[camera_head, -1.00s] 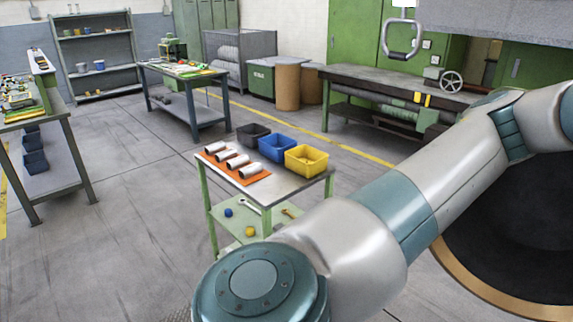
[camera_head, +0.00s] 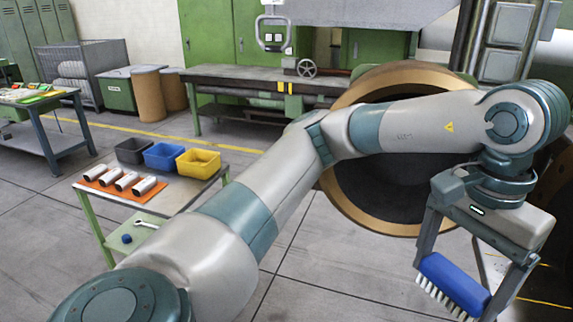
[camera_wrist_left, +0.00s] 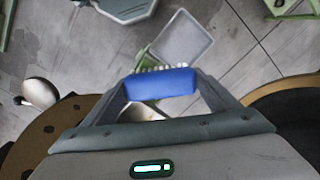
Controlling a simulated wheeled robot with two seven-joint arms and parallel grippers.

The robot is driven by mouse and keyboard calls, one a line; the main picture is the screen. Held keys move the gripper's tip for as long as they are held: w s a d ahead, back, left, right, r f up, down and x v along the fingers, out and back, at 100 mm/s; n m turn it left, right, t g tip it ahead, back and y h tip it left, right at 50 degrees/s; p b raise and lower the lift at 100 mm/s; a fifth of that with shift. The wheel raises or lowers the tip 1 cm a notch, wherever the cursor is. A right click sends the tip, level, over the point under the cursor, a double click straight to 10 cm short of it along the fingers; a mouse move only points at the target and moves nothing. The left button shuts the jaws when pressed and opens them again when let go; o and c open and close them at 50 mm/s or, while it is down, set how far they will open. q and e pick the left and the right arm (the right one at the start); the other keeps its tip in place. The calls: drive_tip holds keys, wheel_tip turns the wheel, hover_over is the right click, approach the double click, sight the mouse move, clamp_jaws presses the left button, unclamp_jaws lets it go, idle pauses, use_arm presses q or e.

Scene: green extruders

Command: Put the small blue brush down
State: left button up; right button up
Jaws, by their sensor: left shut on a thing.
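The small blue brush (camera_head: 453,284) has a blue back and white bristles. It is at the lower right of the head view, held in the air with its bristles downward. My left gripper (camera_head: 456,288) is shut on it, one finger at each end. In the left wrist view the brush (camera_wrist_left: 162,84) lies across between the fingertips, its bristles showing along the far edge. My right gripper is in neither view.
A small green-framed table (camera_head: 175,200) carries black, blue and yellow bins (camera_head: 198,163) and metal cylinders on an orange mat. A large dark round opening with a bronze rim (camera_head: 338,200) stands behind my arm. A pale grey surface (camera_wrist_left: 182,42) shows beyond the brush.

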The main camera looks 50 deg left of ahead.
use_arm(q)
drive_tip(key=s+a+f, duration=0.2)
drive_tip(key=a+f, duration=0.1)
drive_tip(key=f, duration=1.4)
drive_tip(key=s+a+f+n, duration=0.1)
drive_tip(key=s+a+f, duration=0.1)
drive_tip(key=f, duration=1.5)
drive_tip(key=shift+a+f+n, duration=0.15)
drive_tip(key=shift+a+n, duration=0.15)
drive_tip(key=shift+a, duration=0.25)
